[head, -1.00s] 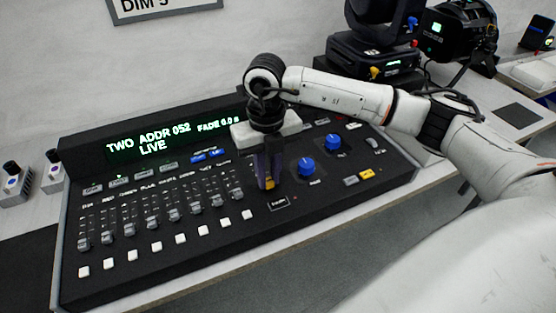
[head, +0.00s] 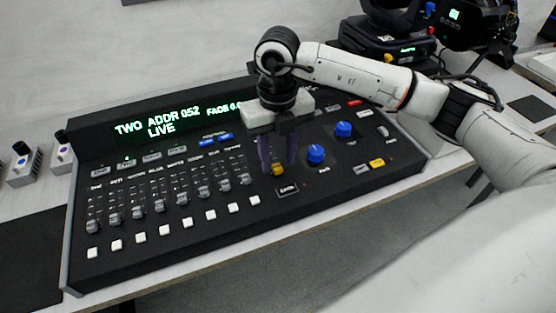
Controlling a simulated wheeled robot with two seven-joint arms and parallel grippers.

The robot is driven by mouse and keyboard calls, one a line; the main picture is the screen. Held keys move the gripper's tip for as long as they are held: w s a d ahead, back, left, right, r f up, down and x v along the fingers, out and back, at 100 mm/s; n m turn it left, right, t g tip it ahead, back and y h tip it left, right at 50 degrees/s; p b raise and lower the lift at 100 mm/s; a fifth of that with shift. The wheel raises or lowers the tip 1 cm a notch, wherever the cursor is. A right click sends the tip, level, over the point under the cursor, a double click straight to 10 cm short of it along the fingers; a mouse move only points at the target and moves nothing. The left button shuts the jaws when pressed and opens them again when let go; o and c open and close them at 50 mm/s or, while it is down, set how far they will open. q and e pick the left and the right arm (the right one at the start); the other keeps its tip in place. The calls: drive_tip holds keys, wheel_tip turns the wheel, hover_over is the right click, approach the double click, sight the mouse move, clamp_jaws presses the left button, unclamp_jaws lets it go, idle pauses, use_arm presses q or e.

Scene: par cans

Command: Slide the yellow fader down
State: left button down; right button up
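The yellow fader (head: 277,170) is a small yellow cap on the black lighting console (head: 330,195). It sits at the right end of the row of grey fader caps and about level with them, near the low end of the fader area. My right gripper (head: 278,160) points down at it. Its two dark purple fingers are spread, with a gap between them, and the yellow cap shows at their tips. The fingers hide most of the fader's slot. I cannot tell whether a finger touches the cap. My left gripper is out of view.
Several grey faders (head: 159,206) with white buttons (head: 162,230) below them lie to the left. Two blue knobs (head: 316,155) and a yellow button (head: 377,163) are close on the right. The lit display (head: 175,124) is behind. Stage lights (head: 395,45) stand at back right.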

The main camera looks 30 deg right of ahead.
sight(278, 168)
wheel_tip(278, 168, up, 9)
drive_tip(key=shift+f, duration=0.15)
idle(1.4)
